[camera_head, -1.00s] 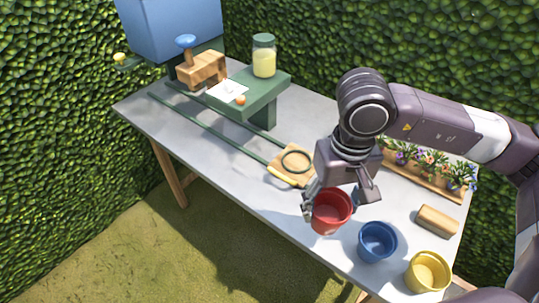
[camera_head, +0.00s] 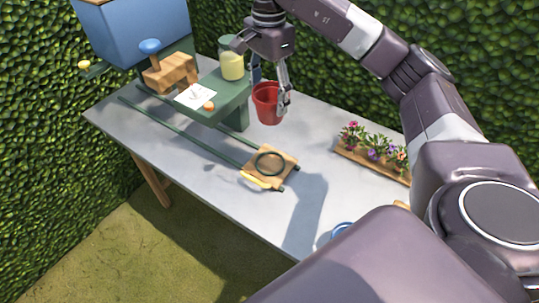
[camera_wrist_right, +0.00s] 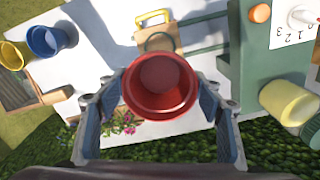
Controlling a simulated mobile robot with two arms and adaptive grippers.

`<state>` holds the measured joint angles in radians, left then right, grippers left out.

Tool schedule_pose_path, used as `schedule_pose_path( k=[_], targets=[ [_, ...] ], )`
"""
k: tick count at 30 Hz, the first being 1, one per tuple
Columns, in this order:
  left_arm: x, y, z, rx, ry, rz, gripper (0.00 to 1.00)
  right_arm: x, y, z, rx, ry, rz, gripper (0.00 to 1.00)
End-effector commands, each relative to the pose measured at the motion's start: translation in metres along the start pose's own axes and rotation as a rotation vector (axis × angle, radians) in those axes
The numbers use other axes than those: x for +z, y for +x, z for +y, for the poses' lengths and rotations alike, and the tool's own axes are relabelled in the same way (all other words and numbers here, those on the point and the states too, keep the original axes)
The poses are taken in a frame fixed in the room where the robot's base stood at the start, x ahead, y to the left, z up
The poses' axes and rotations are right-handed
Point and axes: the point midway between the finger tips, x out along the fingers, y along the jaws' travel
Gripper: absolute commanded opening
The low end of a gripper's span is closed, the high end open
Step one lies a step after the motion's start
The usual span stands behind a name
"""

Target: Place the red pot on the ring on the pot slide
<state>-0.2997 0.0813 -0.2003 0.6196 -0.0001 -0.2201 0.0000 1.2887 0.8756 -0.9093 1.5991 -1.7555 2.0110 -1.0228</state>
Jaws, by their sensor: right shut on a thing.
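The red pot (camera_head: 266,103) is held upright in the air by my right gripper (camera_head: 284,84). In the right wrist view the red pot (camera_wrist_right: 160,84) sits between the two blue-padded fingers. The pot slide is a wooden plate (camera_head: 284,178) with a dark ring (camera_head: 270,163) and a yellow handle (camera_head: 256,181), at the near end of two green rails (camera_head: 190,135). In the head view the pot is above and behind the ring, apart from it. In the right wrist view the pot partly covers the slide. My left gripper does not show.
A green stand (camera_head: 226,98) with a jar (camera_head: 231,62) and paper (camera_head: 196,96) is left of the pot. A flower planter (camera_head: 372,152) lies at the right. A blue pot (camera_wrist_right: 46,40) and a yellow pot (camera_wrist_right: 14,55) stand on the table. The table around the slide is clear.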

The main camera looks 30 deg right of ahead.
Motion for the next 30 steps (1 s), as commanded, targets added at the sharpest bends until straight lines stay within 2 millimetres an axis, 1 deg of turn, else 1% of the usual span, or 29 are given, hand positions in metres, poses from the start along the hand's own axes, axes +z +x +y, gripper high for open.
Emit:
schedule_pose_path(
  k=[1,8,15,18,21,26,30],
  targets=[
    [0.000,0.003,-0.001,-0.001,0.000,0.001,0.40,0.001,0.012,0.001,0.006,-0.001,-0.001,0.36],
    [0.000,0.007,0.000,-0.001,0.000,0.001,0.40,0.001,0.056,0.002,0.006,-0.003,-0.002,0.36],
    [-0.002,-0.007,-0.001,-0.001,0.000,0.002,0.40,0.001,0.113,0.003,0.007,-0.004,0.000,0.36],
    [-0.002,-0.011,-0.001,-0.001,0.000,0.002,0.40,0.001,0.132,0.002,0.005,-0.005,0.000,0.36],
    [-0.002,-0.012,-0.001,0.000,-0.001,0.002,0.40,0.000,0.143,0.001,0.002,-0.004,0.000,0.36],
    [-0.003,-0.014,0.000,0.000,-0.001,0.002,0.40,0.001,0.154,0.001,0.003,-0.005,0.000,0.36],
    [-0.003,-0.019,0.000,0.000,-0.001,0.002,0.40,0.001,0.173,0.002,0.005,-0.005,-0.002,0.36]
  ],
)
